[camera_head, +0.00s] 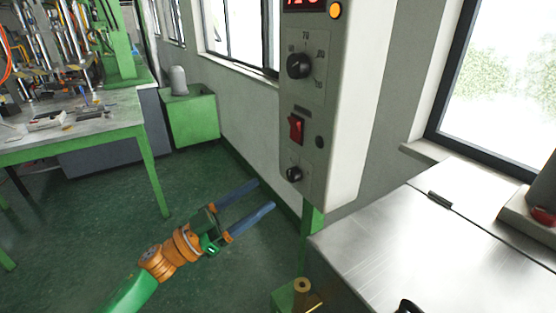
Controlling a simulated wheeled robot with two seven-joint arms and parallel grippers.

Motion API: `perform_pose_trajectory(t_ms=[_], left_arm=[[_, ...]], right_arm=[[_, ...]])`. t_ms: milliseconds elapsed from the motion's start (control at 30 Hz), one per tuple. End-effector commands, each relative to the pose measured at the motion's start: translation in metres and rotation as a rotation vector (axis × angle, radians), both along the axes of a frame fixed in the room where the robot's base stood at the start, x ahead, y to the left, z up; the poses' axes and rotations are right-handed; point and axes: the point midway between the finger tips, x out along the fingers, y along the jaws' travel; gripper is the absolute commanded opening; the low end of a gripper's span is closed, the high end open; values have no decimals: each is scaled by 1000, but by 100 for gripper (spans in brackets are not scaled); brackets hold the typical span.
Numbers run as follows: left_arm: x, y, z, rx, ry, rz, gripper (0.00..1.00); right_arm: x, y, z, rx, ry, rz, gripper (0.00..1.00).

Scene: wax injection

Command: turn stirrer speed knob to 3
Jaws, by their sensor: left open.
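The control panel (312,130) is a pale upright box in the middle of the view. A small black knob (294,174) sits low on its face; its markings are too small to read, so I cannot confirm that it is the stirrer speed knob or its setting. A larger black knob (299,65) with a numbered dial around it sits higher up. My left gripper (265,194) reaches in from the lower left, with its two blue fingers spread and empty. In the picture it is left of and slightly below the small knob, with no visible contact. My right gripper is not in view.
A red switch (296,129) sits between the knobs, beside a dark round button (319,142). A red display (303,3) and orange lamp (335,10) are above. A metal table (400,245) fills the lower right. A green workbench (75,136) stands left; the floor between is clear.

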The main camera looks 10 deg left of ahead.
Motion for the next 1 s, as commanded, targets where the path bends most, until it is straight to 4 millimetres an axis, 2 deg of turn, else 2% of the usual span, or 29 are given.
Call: perform_pose_trajectory(t_ms=[100, 300, 600, 633, 667, 867, 1000], left_arm=[[13, -15, 15, -5, -4, -1, 66], [36, -39, 25, -4, 1, 3, 66], [42, -45, 24, -1, 2, 3, 66], [42, -45, 24, -2, 2, 4, 64], [42, -45, 24, -2, 2, 4, 56], [41, -45, 24, -1, 2, 3, 2], [41, -45, 24, -1, 2, 3, 0]], right_arm=[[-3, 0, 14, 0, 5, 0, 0], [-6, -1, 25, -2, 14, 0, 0], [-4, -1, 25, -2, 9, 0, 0], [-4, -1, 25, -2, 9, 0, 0], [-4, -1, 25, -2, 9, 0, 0], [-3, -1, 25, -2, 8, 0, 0], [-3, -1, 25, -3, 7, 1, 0]])
